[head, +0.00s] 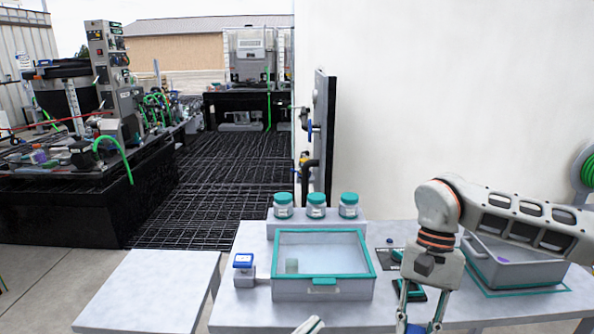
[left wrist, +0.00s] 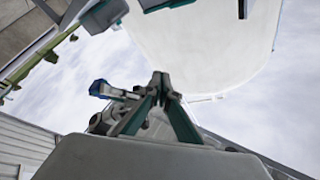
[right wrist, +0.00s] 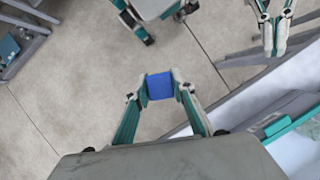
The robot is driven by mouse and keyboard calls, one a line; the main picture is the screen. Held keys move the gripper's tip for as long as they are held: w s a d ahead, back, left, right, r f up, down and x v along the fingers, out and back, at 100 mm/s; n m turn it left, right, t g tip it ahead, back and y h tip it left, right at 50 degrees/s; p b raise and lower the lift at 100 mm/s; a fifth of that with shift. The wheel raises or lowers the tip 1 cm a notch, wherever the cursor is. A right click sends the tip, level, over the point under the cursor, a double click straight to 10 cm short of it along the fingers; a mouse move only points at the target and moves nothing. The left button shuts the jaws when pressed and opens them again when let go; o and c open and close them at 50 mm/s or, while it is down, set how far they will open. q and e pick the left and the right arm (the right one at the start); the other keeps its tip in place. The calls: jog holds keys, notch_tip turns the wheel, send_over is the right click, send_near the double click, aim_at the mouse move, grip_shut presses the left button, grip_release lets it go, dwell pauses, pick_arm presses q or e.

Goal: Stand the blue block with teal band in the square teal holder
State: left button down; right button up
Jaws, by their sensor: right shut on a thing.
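The blue block (right wrist: 160,86) is between the fingers of my right gripper (right wrist: 161,88) in the right wrist view, which is shut on it. Its teal band does not show.
The teal-rimmed tote (head: 324,283) stands on the white table (head: 255,318). Three teal-lidded jars (head: 316,206) stand behind it. A blue-topped device (head: 243,268) is at its left. A grey bin (head: 512,268) is at right. Dark and teal items (head: 393,255) lie between them.

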jog(key=shift+d+n+h, duration=0.3)
jog(key=shift+d+n, duration=0.05)
jog(key=shift+n, duration=0.25)
pick_arm(q)
jog(key=s+a+f+n+y, duration=0.4)
jog(key=a+f+n+y, duration=0.4)
jog(key=a+f, duration=0.4)
pick_arm(e)
jog(key=shift+s+d+n+p, duration=0.15)
jog(key=shift+d+n+p, duration=0.2)
jog(key=shift+n, duration=0.25)
pick_arm(q)
jog(key=s+a+f+n+g+y, duration=0.4)
jog(key=s+a+f, duration=0.6)
jog(key=s+f, duration=0.3)
notch_tip(320, 180, down, 2)
jog(key=shift+s+a+f+n+y+p, duration=0.1)
jog(key=shift+s+a+n+y+p, duration=0.25)
jog(key=shift+n+y, duration=0.2)
pick_arm(e)
jog(key=d+n, duration=0.1)
jog(key=n+h, duration=0.1)
jog(key=shift+s+d+f+n, duration=0.1)
jog(key=shift+s+d+n, duration=0.05)
jog(key=shift+d+n, duration=0.2)
pick_arm(q)
jog(key=shift+w, duration=0.1)
